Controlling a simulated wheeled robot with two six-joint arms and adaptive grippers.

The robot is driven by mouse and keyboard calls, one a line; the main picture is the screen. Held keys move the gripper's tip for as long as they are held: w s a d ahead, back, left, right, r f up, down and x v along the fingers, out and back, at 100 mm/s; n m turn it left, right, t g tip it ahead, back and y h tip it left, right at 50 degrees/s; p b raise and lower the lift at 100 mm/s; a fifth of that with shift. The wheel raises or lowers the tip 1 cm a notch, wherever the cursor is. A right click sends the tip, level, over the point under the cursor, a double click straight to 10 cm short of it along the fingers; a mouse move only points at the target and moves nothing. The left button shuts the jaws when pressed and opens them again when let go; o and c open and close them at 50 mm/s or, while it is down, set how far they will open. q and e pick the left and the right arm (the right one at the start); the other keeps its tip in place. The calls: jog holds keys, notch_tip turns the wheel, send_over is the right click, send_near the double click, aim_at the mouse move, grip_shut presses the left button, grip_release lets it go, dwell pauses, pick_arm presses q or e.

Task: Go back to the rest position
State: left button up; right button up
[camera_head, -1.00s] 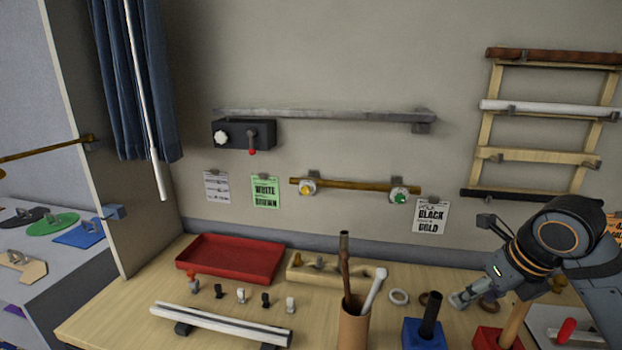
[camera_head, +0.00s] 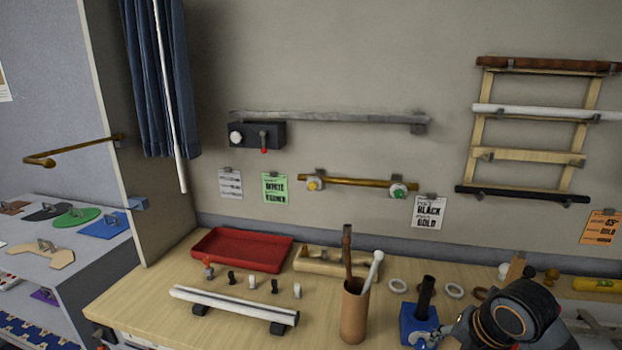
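My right arm (camera_head: 515,312) shows at the bottom right of the head view, low over the table's front right. Its gripper is not clearly visible; a small part near the blue block may belong to it, but the fingers cannot be made out. My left arm and gripper are out of view.
The table (camera_head: 140,300) holds a red tray (camera_head: 240,262), a white rail (camera_head: 235,305), a brown cup (camera_head: 354,318) with rods, and a blue block (camera_head: 408,322) with a black peg close to my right arm. A gold bar (camera_head: 360,183) is mounted on the wall.

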jog(key=s+a+f+m+h, duration=0.1)
jog(key=s+a+f+m, duration=0.1)
jog(key=s+f+m, duration=0.85)
jog(key=s+a+f+m+h, duration=0.15)
jog(key=s+f+m, duration=0.4)
jog(key=m, duration=1.05)
notch_tip(320, 180, down, 24)
jog(key=d+f+g, duration=0.1)
jog(key=d+g, duration=0.1)
jog(key=s+d+f+g, duration=0.1)
jog(key=s+f, duration=1.7)
jog(key=s, duration=0.1)
jog(key=shift+s+d+y, duration=0.3)
jog(key=shift+s+y, duration=0.05)
jog(key=shift+s, duration=0.05)
jog(key=shift+m, duration=0.25)
